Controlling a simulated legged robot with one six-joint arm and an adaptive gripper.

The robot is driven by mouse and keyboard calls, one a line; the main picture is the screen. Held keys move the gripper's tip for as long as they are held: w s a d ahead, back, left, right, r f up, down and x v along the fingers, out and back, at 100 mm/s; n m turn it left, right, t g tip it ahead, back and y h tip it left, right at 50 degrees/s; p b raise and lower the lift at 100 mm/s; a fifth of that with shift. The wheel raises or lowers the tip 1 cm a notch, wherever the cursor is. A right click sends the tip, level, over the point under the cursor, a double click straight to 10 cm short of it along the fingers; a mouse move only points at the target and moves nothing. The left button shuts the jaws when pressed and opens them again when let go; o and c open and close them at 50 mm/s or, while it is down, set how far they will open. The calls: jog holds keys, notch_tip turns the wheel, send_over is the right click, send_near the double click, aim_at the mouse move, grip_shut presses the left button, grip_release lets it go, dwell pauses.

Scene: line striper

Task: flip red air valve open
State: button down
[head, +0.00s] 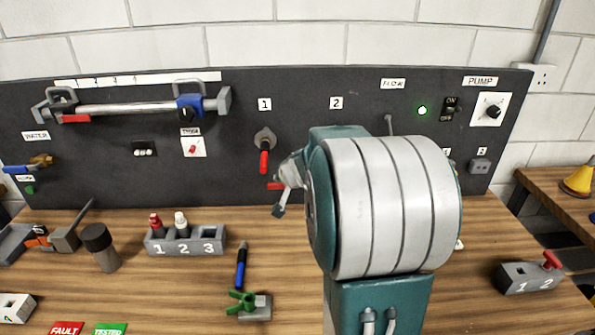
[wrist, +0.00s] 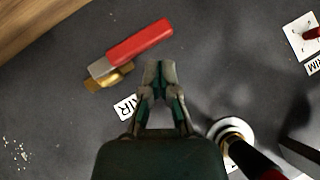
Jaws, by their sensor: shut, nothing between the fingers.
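The red air valve shows in the wrist view as a red lever handle (wrist: 140,43) on a brass body (wrist: 108,76), against the dark panel. In the head view, only a small red piece of what looks like this handle (head: 275,186) shows low on the panel. My arm hides the rest. My gripper (head: 279,210) is small and partly hidden there.
A red-handled lever (head: 264,158) hangs below label 1, close to my gripper. Right of my arm, the bench is mostly clear.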

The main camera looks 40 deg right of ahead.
jog(key=v, duration=0.9)
jog(key=shift+a, duration=0.1)
jog(key=s+a+n+g+y, duration=0.1)
jog(key=s+a+n+y, duration=0.15)
jog(key=a, duration=0.65)
jog(key=s+a+n+g+y, duration=0.1)
jog(key=s+a+n, duration=0.25)
jog(key=a, duration=0.55)
jog(key=s+a+f+n+g, duration=0.1)
jog(key=s+a+n, duration=0.1)
jog(key=s, duration=0.4)
jog(key=s+a+n+g+h, duration=0.1)
jog(key=s+a, duration=0.3)
jog(key=s, duration=0.2)
jog(key=shift+s+a+f+n, duration=0.2)
jog(key=shift+a+f+n, duration=0.1)
jog(key=shift+f+n, duration=0.1)
jog(key=shift+a, duration=0.1)
